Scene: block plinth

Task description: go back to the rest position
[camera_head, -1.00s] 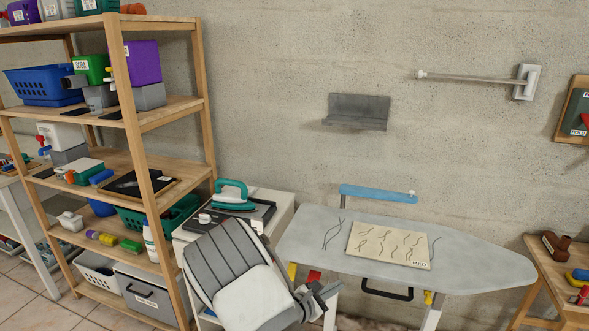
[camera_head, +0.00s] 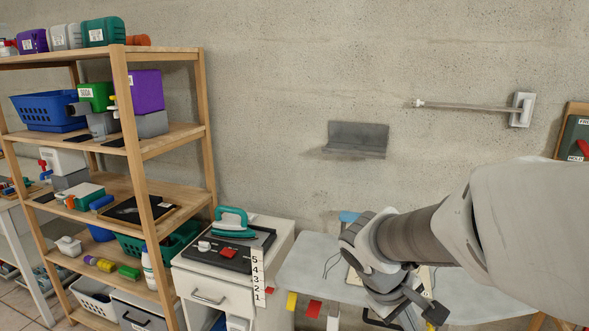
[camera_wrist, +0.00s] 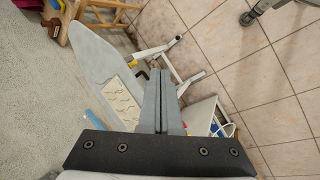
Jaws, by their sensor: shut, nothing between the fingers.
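My gripper shows in the wrist view (camera_wrist: 160,73) with its two grey fingers together and nothing between them. In the head view my arm reaches in from the right and bends down in front of the ironing board (camera_head: 305,262), hiding much of it. The gripper end there is small and partly hidden by my arm. In the wrist view the board (camera_wrist: 88,50) lies to the left of the fingers, with the patterned pale cloth (camera_wrist: 122,100) on it. My gripper appears apart from everything.
A white drawer cabinet (camera_head: 218,283) with a teal iron (camera_head: 231,222) stands left of my arm. A loaded wooden shelf (camera_head: 130,165) is farther left. A grey wall ledge (camera_head: 357,138) and wall rod (camera_head: 465,106) are above.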

